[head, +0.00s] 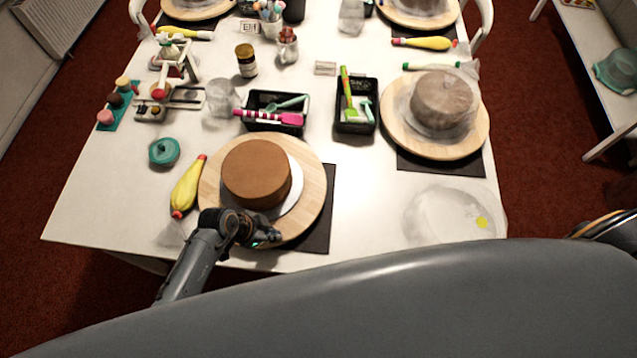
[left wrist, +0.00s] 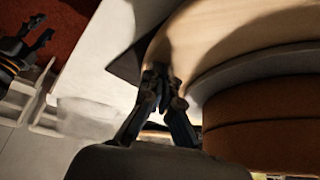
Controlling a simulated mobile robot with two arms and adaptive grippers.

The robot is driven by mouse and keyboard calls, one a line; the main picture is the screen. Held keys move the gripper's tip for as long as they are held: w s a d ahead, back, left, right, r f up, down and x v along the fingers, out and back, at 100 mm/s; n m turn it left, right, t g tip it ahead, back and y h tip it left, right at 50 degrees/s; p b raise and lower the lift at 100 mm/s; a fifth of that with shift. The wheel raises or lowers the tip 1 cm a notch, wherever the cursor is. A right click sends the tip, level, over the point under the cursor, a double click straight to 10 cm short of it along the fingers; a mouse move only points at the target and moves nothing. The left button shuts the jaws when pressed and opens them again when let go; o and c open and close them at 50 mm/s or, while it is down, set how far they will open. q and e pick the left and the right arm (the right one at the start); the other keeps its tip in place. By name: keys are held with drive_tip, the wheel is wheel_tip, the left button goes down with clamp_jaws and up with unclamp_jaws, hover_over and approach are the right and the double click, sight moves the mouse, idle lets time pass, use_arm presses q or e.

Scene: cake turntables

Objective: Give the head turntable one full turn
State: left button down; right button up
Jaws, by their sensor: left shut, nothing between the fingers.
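The near turntable (head: 310,180) is a round wooden board on a dark mat at the table's front edge. It bears a white disc (head: 293,190) and a smooth brown cake (head: 256,172). My left gripper (head: 266,238) is shut and empty at the board's front rim. In the left wrist view the shut fingertips (left wrist: 163,76) are close to the rim of the wooden board (left wrist: 220,35), with the brown cake (left wrist: 265,120) at right. I cannot tell whether they touch the rim. My right gripper (left wrist: 42,30) shows at the upper left of that view, open and empty, away from the turntable.
A yellow piping bag (head: 188,186) lies close left of the board, by a teal lidded pot (head: 164,152). Black trays of tools (head: 275,124) stand behind. Another turntable with a greyish cake (head: 442,98) is at right. Bare table lies between the near turntable and a clear cover (head: 440,213).

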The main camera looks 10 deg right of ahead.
use_arm(q)
drive_tip(key=shift+d, duration=0.95)
drive_tip(key=shift+r, duration=1.4)
drive_tip(key=shift+r, duration=0.1)
drive_tip(key=shift+r, duration=2.9)
drive_tip(key=shift+d, duration=0.1)
